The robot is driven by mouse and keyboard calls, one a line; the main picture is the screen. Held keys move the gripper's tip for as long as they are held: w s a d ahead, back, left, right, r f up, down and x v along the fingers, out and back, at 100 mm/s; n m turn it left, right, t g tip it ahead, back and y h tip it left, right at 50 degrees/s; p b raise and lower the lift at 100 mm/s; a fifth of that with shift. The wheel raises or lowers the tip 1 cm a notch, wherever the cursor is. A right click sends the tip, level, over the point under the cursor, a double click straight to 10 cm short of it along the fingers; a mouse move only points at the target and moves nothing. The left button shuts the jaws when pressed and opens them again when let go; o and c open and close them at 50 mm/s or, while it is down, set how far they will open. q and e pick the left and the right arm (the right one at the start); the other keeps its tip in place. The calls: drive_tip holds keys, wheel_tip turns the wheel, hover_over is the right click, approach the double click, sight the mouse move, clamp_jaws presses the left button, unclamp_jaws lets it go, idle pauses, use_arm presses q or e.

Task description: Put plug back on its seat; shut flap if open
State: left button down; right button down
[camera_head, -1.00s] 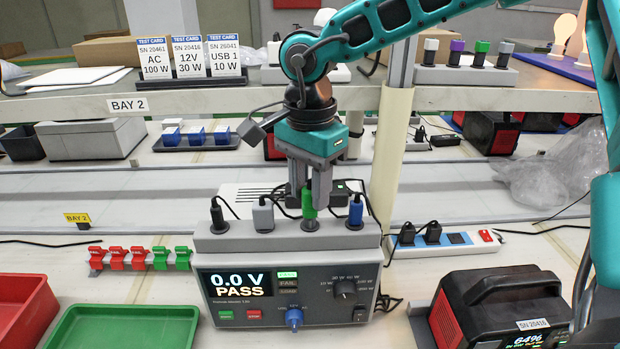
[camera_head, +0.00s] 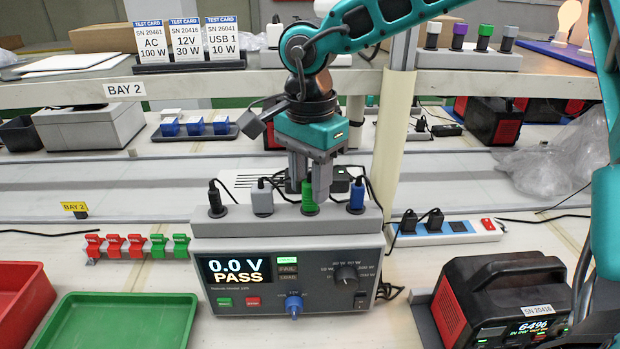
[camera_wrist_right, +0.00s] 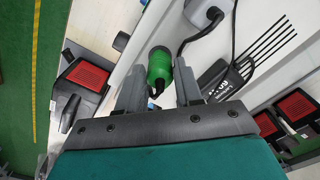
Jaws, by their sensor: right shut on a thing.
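My right gripper (camera_head: 309,195) points straight down and is shut on the green plug (camera_head: 309,205). The plug stands upright at the grey plug row (camera_head: 250,226) on top of the tester, its lower end level with its neighbours; the exact contact is hard to make out. In the right wrist view the green plug (camera_wrist_right: 160,68) shows between the two fingers. A black plug (camera_head: 217,205), a grey plug (camera_head: 262,202) and a blue plug (camera_head: 356,199) stand in the same row. The black-and-red power station (camera_head: 490,300) sits at the lower right; I cannot make out a flap.
The tester (camera_head: 290,285) reads 0.0 V PASS. A green tray (camera_head: 125,305) and a red tray (camera_head: 20,290) lie at the left. A power strip (camera_head: 450,233) lies right of the tester. A shelf with test cards (camera_head: 185,45) and a post (camera_head: 393,130) stand behind.

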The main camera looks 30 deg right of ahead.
drive_tip(key=shift+b, duration=0.3)
idle(0.5)
drive_tip(key=c, duration=0.7)
unclamp_jaws()
drive_tip(key=shift+o, duration=0.2)
wheel_tip(320, 180, up, 13)
drive_tip(key=p, duration=0.1)
drive_tip(key=shift+s+f, duration=0.1)
drive_tip(key=shift+f, duration=0.05)
